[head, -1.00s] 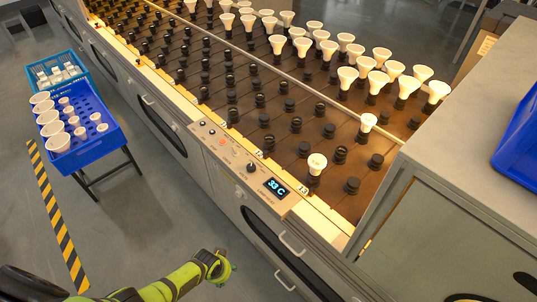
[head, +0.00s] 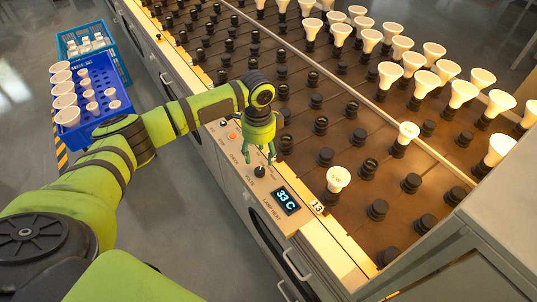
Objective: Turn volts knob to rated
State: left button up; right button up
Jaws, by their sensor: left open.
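The volts knob (head: 260,171) is a small black dial on the grey control panel (head: 262,204) at the front edge of the burn-in bench, next to a display (head: 286,200) reading "33 C". My left gripper (head: 261,160) points down with its green fingers open, just over the knob. The fingertips look close to the knob's sides, but I cannot tell if they touch it. The knob's pointer and scale are too small to read. My right gripper is not in view.
The bench (head: 340,112) holds rows of black sockets, several with white bulbs (head: 338,179). A blue crate (head: 118,76) of white bulbs and a lighter blue crate (head: 70,47) stand at the left. A grey cabinet (head: 470,250) blocks the lower right.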

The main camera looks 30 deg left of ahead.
aim_at(259, 170)
pick_arm(q)
jog(key=shift+s+f, duration=0.2)
jog(key=shift+f, duration=1.5)
jog(key=shift+s+f, duration=0.2)
jog(key=shift+f, duration=1.45)
grip_shut()
